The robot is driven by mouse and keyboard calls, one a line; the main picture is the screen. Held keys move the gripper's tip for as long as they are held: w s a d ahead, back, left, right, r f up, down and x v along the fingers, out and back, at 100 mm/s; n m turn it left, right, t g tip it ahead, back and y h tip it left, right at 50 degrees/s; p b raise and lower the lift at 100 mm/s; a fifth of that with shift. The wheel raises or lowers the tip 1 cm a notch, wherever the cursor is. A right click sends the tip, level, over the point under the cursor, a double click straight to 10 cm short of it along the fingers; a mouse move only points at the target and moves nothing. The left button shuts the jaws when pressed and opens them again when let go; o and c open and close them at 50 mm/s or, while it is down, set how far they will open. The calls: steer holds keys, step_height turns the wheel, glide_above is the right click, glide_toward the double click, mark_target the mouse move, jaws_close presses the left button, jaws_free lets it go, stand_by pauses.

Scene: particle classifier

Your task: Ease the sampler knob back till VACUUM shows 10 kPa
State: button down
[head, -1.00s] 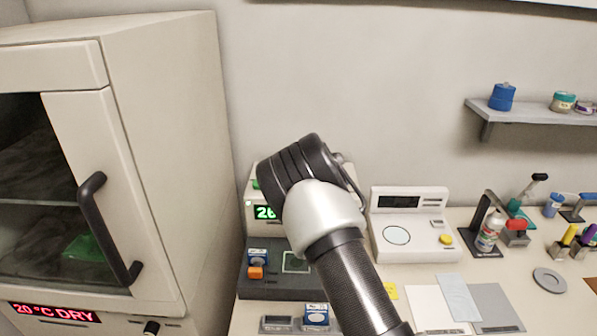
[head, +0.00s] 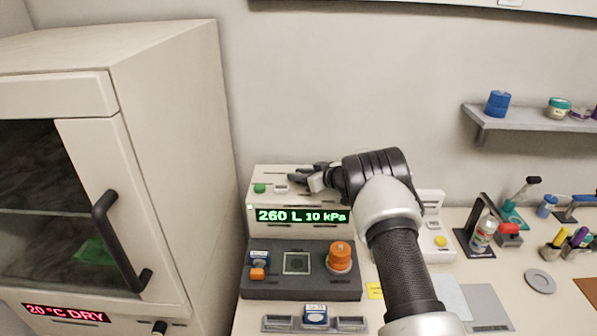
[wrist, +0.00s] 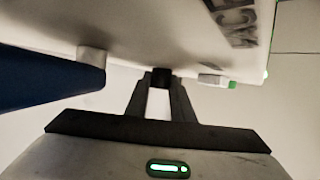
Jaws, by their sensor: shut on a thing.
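The sampler (head: 295,231) is a cream box at the back of the bench. Its green display (head: 301,216) reads 260 L and 10 kPa. My gripper (head: 296,178) reaches in from the right over the top of the sampler. In the wrist view my gripper (wrist: 161,88) has its two fingers closed on a small dark knob (wrist: 161,75) at the sampler's edge. In the head view the knob is hidden by the fingers. A green button (head: 260,188) and a small white piece (head: 280,188) sit left of the fingers.
A dark base (head: 300,283) with an orange knob (head: 339,254) stands in front of the sampler. A white instrument with a yellow button (head: 441,241) is partly behind my arm. A cabinet (head: 180,150) stands close on the left. A shelf (head: 530,119) hangs at right.

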steer(key=shift+n+g+y, duration=0.3)
steer(key=shift+n+g, duration=0.2)
steer(key=c, duration=1.5)
jaws_free()
steer(key=shift+c, duration=0.2)
steer(key=b+v, duration=0.1)
steer(key=v, duration=1.6)
steer(key=shift+s+d, duration=0.15)
steer(key=shift+s, duration=0.05)
steer(key=shift+f+b, duration=0.1)
steer(key=shift+b, duration=0.25)
